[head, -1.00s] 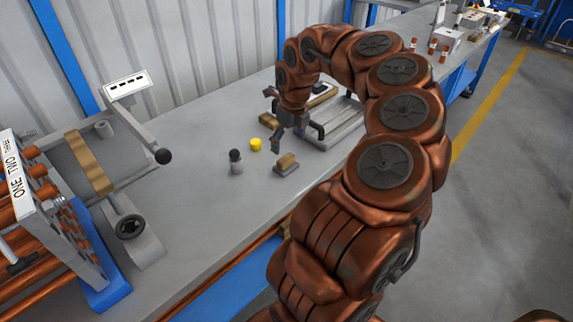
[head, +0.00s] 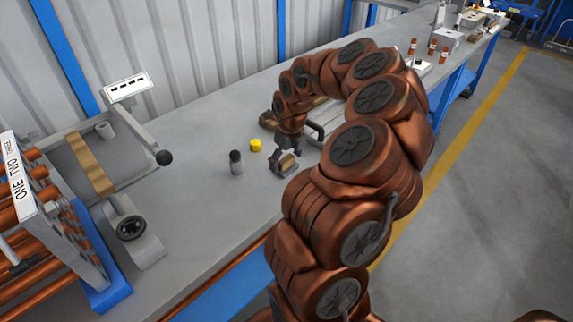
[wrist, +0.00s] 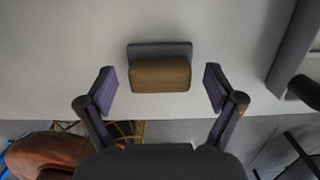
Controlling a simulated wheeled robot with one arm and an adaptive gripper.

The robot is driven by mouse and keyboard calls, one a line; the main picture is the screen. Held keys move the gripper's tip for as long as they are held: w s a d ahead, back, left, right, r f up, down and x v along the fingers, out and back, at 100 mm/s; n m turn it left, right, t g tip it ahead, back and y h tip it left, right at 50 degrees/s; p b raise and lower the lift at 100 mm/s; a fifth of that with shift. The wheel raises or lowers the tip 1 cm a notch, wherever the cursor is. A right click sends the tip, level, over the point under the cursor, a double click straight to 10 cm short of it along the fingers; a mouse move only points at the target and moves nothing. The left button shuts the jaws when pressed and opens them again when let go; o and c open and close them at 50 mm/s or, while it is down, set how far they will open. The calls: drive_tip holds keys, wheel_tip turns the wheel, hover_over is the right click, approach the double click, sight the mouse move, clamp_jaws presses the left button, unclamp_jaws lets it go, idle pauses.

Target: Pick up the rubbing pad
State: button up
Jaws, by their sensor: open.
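The rubbing pad (head: 288,163) is a small block with a tan-brown upper part on a dark grey base, lying on the grey bench. In the wrist view the pad (wrist: 160,74) sits centrally, ahead of and between the two fingertips. My gripper (head: 286,158) is just over the pad in the head view and partly overlaps it. In the wrist view my gripper (wrist: 160,90) is open, with one finger on each side and a visible gap between each fingertip and the pad.
A yellow cup-like piece (head: 255,145) and a dark-capped grey bottle (head: 236,162) stand left of the pad. A grey fixture with a black-knobbed lever (head: 164,158) is farther left. The bench's front edge is close by. Bare bench (head: 205,215) lies in front of the bottle.

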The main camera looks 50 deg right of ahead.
sight(285, 158)
drive_tip(key=c, duration=1.3)
drive_tip(key=shift+o, duration=0.2)
drive_tip(key=shift+r, duration=0.15)
drive_tip(key=shift+r, duration=1.6)
drive_tip(key=s+a+b, duration=0.1)
drive_tip(key=s+a, duration=0.1)
drive_tip(key=a, duration=0.2)
drive_tip(key=s+a+r, duration=0.1)
drive_tip(key=s+a, duration=0.1)
drive_tip(key=a, duration=0.3)
drive_tip(key=s+a+b, duration=0.1)
drive_tip(key=s+a, duration=0.1)
drive_tip(key=a, duration=0.3)
drive_tip(key=shift+s+a+r+b, duration=0.25)
drive_tip(key=shift+s+b, duration=0.1)
drive_tip(key=o, duration=0.6)
drive_tip(key=shift+c, duration=0.2)
drive_tip(key=c, duration=0.4)
